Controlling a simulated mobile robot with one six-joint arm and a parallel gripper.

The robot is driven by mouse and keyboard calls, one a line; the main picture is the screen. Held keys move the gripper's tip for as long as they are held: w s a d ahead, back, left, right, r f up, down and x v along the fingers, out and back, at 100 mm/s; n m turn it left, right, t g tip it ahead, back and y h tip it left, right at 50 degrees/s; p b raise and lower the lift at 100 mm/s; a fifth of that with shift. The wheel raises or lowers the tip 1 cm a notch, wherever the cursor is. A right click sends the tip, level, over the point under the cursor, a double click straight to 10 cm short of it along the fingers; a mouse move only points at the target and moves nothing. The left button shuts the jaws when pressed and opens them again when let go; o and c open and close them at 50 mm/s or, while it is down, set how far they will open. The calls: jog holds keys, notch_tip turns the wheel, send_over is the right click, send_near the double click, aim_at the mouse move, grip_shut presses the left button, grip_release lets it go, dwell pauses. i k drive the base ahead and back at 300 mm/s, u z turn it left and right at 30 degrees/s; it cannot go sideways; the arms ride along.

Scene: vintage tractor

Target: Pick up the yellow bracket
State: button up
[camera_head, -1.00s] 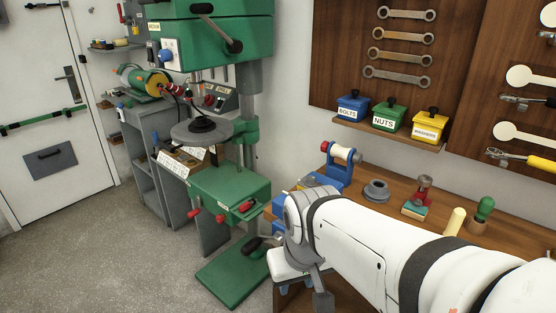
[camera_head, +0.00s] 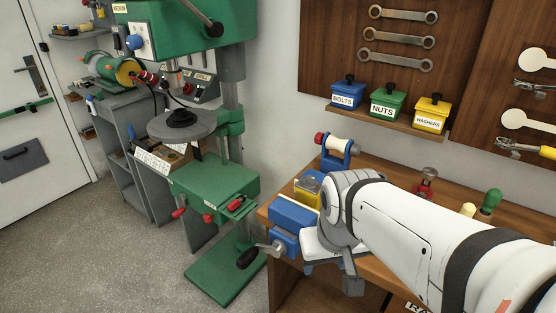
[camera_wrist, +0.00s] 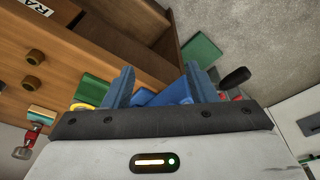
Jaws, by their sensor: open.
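A yellow piece (camera_head: 306,194) shows beside the blue vise (camera_head: 294,214) on the bench corner in the head view. It is partly hidden by the vise and my wrist, and I cannot tell for sure that it is the bracket. In the wrist view a small yellow part (camera_wrist: 84,106) shows at the left, mostly cut off by my gripper body. My gripper (camera_wrist: 160,80) is open, with its two fingers apart and nothing held. Part of the blue vise (camera_wrist: 172,94) shows between and beyond the fingers. In the head view my fingers are mostly hidden behind my wrist.
The green drill press (camera_head: 215,185) stands left of the bench. A blue stand with a roll (camera_head: 338,152) is behind my wrist. Blue, green and yellow bins (camera_head: 433,114) sit on a wall shelf. A red-topped tool (camera_head: 426,183) and a green handle (camera_head: 490,200) stand on the bench.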

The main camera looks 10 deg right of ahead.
aim_at(310, 197)
jog(key=z, duration=2.15)
jog(key=k, duration=1.5)
jog(key=u, duration=0.7)
jog(key=i, duration=1)
